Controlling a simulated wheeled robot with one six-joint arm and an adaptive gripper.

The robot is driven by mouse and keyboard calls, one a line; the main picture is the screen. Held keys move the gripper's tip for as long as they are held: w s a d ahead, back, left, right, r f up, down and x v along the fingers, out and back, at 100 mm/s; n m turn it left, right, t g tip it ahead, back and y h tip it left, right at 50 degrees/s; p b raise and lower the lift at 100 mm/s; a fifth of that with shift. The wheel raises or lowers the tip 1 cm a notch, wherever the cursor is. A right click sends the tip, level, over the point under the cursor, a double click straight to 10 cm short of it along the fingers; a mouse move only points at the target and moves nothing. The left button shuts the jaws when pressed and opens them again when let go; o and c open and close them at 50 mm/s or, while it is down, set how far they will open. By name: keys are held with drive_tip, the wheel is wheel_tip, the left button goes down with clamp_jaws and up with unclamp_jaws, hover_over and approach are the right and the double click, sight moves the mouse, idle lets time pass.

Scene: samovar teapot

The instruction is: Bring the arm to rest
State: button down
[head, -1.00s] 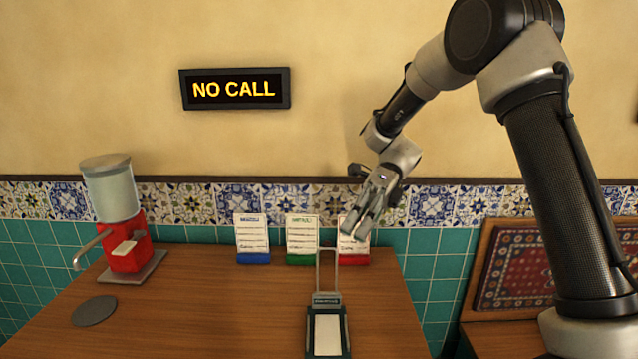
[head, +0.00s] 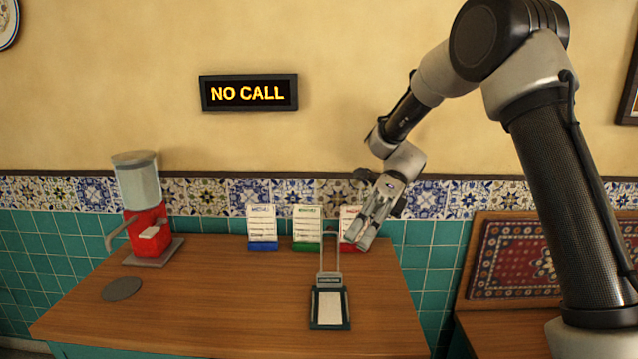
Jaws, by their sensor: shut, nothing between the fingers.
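My gripper (head: 366,240) hangs at the end of my bent arm over the back right part of the wooden table (head: 220,300), pointing down and to the left. It is shut and empty. Its fingertips show in front of the card in the red holder (head: 352,246) and hide part of it. I cannot tell whether they touch it. My arm comes in from the right side of the picture.
A red dispenser (head: 148,238) with a clear top stands at the back left, near a grey disc (head: 122,289). Cards stand in a blue holder (head: 263,245) and a green holder (head: 306,246). A framed stand (head: 330,321) is at front right. A cushioned bench (head: 515,255) is at right. A wall sign (head: 249,92) reads "NO CALL".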

drive_tip(key=s+d+f+n+t+h, duration=0.2)
drive_tip(key=d+n+t, duration=0.1)
drive_tip(key=d+n, duration=0.4)
drive_tip(key=s+d+f+n+t+h, duration=0.2)
drive_tip(key=d+n+h, duration=0.1)
drive_tip(key=d+n, duration=0.4)
drive_tip(key=s+d+r+n+t+h, duration=0.2)
drive_tip(key=s+d+r+n+t, duration=0.4)
drive_tip(key=d, duration=0.8)
drive_tip(key=s+r+t, duration=0.3)
drive_tip(key=s+r, duration=0.1)
drive_tip(key=s, duration=0.1)
drive_tip(key=shift+s+r+t+h, duration=0.15)
drive_tip(key=shift+r+t+h, duration=0.15)
drive_tip(key=shift+t+h, duration=0.1)
